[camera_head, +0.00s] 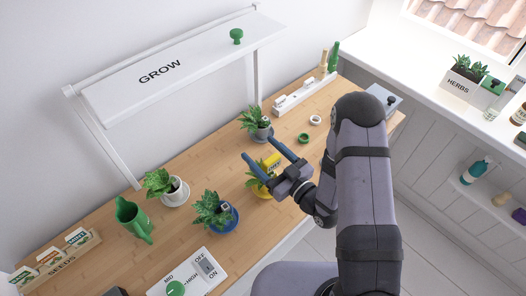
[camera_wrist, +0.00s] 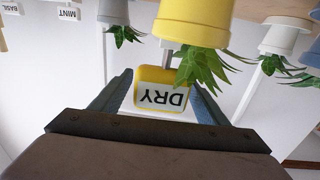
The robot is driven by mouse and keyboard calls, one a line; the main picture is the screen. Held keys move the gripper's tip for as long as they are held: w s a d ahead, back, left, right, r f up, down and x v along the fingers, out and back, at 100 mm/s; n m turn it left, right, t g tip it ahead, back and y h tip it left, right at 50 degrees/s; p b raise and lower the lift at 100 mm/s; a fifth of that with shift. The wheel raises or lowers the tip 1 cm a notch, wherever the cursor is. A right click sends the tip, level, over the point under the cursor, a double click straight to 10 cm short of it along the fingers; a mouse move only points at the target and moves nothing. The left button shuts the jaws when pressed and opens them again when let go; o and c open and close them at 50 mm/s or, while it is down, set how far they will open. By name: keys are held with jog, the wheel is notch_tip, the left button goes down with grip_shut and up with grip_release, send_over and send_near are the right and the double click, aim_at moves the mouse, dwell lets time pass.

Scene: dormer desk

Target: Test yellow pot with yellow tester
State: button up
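The yellow pot (camera_head: 262,193) with a leafy plant sits near the desk's front edge, partly hidden by my gripper. In the wrist view the yellow pot (camera_wrist: 195,18) appears upside down at the top. The yellow tester (camera_head: 272,160) shows at the pot; in the wrist view the yellow tester (camera_wrist: 161,92) reads DRY on its face. Its thin grey stem runs towards the pot's rim; I cannot tell whether its tip is in the soil. My gripper (camera_head: 257,146) is open, with its fingers spread; in the wrist view the gripper (camera_wrist: 160,90) has one finger on each side of the tester.
A blue pot (camera_head: 225,226), a white pot (camera_head: 179,193) and a grey pot (camera_head: 262,133) with plants stand nearby. A green watering can (camera_head: 133,220), a control panel (camera_head: 190,278) and a white rack (camera_head: 305,95) are on the desk. A shelf (camera_head: 180,65) overhangs the back.

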aim_at(275, 164)
jog(key=shift+s+d+f+b, duration=0.1)
jog(key=shift+s+d+b, duration=0.2)
jog(key=shift+s+d, duration=0.1)
jog(key=b+v, duration=0.1)
jog(key=v, duration=0.4)
jog(key=shift+w+b, duration=0.1)
jog(key=shift+b, duration=0.3)
jog(key=shift+s+d, duration=0.45)
jog(key=shift+s, duration=0.15)
